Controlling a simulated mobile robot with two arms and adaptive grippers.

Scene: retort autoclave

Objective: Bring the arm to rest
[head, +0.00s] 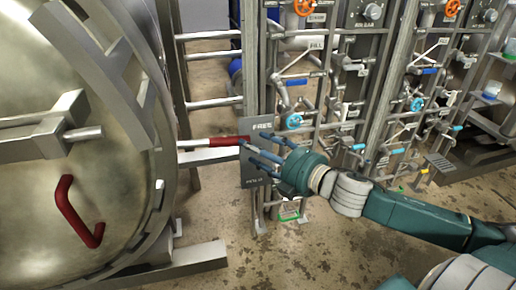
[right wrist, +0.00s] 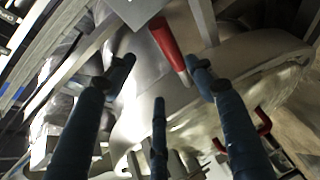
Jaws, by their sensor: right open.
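My right gripper (head: 262,157) comes in from the right in the head view, with its blue fingers spread and nothing between them. It is in front of a grey lettered plate (head: 256,180), just right of a red-gripped lever (head: 229,141). In the right wrist view the open fingers (right wrist: 160,78) frame the lower end of the red grip (right wrist: 168,45), which lies beyond them; whether any finger touches it I cannot tell. My left gripper is not in view.
A large round metal vessel door (head: 60,190) with a curved red handle (head: 72,212) fills the left. Pipe racks with valves, including a blue handwheel (head: 292,121), stand behind and right of the gripper. Open floor (head: 330,255) lies below the arm.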

